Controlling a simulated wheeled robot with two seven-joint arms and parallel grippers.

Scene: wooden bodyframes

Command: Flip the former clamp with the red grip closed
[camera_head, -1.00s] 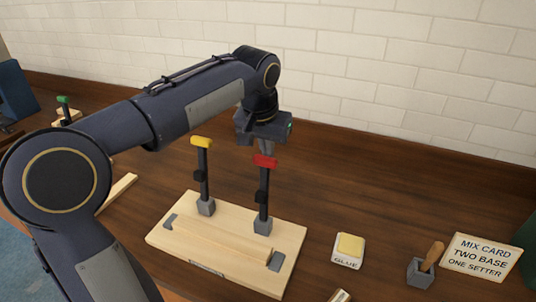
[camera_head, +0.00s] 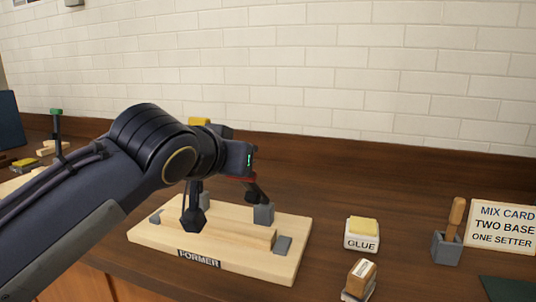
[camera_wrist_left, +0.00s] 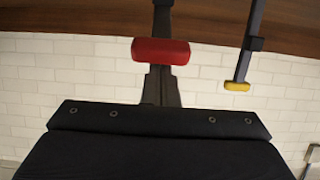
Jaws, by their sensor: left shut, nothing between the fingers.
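The red grip (camera_wrist_left: 160,51) sits right at the fingertips of my left gripper (camera_wrist_left: 160,74) in the wrist view; I cannot tell if they touch. The fingers are shut with nothing between them. In the head view only a strip of the red grip (camera_head: 241,179) shows beneath my gripper body. Its dark lever (camera_head: 255,193) leans left from a grey base (camera_head: 263,214), no longer upright. The former (camera_head: 285,262) is a pale wooden board holding a wooden strip. The clamp with the yellow grip (camera_head: 199,121) is partly hidden behind my arm. My right gripper is not in view.
Right of the former are a glue pot (camera_head: 361,240), a small wooden-topped block (camera_head: 359,278), a grey holder with a wooden handle (camera_head: 447,248) and a mix card (camera_head: 503,225). A green-topped clamp (camera_head: 56,112) stands far left. A brick wall rises behind.

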